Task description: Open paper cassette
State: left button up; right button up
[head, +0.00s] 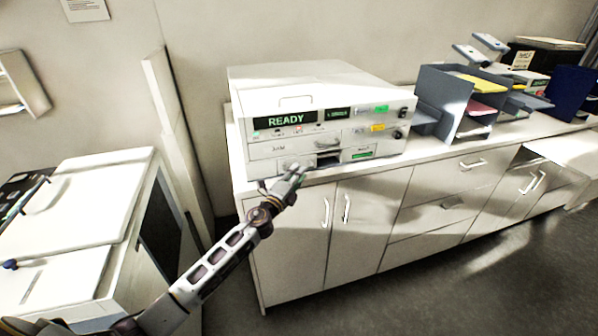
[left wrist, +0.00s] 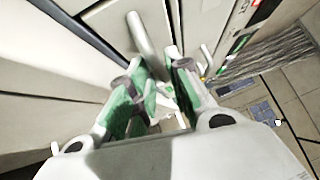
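A white office machine (head: 320,110) with a lit "READY" display stands on the white counter. Its lower front has a labelled cassette panel (head: 268,151), which looks flush with the front. A pale handle (head: 291,165) sits low on that panel, partly hidden by my gripper. My left gripper (head: 297,172) is at the lower front of the machine, close to this handle. My right gripper is not in view.
The counter (head: 250,186) has cupboards and drawers with handles below. A grey paper organiser (head: 446,98) stands right of the machine. Grey floor (head: 470,290) is clear in front.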

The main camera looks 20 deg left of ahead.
pick_arm(q)
jog(key=shift+x, duration=0.75)
jog(key=shift+c, duration=0.3)
grip_shut()
